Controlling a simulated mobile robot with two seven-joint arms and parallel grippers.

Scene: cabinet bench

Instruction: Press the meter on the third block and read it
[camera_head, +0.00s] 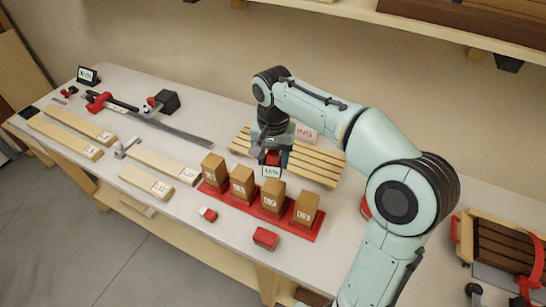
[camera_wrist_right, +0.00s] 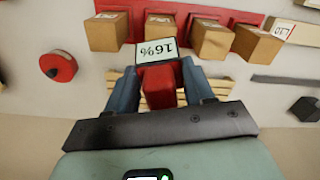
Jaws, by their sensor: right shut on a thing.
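Several brown wooden blocks stand in a row on a red tray (camera_head: 228,197). The third block from the left (camera_head: 271,198) is also in the right wrist view (camera_wrist_right: 160,29). My right gripper (camera_head: 272,158) is shut on the red meter (camera_wrist_right: 160,85), above and behind the third block. The meter's white display (camera_wrist_right: 157,49) faces the wrist camera upside down and appears to read 16%. The meter's front end is near the third block's top; I cannot tell whether it touches. My left gripper is not in view.
A slatted wooden rack (camera_head: 318,165) lies behind the blocks. A red box (camera_head: 266,238) and a small red and white item (camera_head: 208,214) lie in front of the tray. Pale boards (camera_head: 146,182), a clamp (camera_head: 98,103) and a dark box (camera_head: 167,101) occupy the bench's left.

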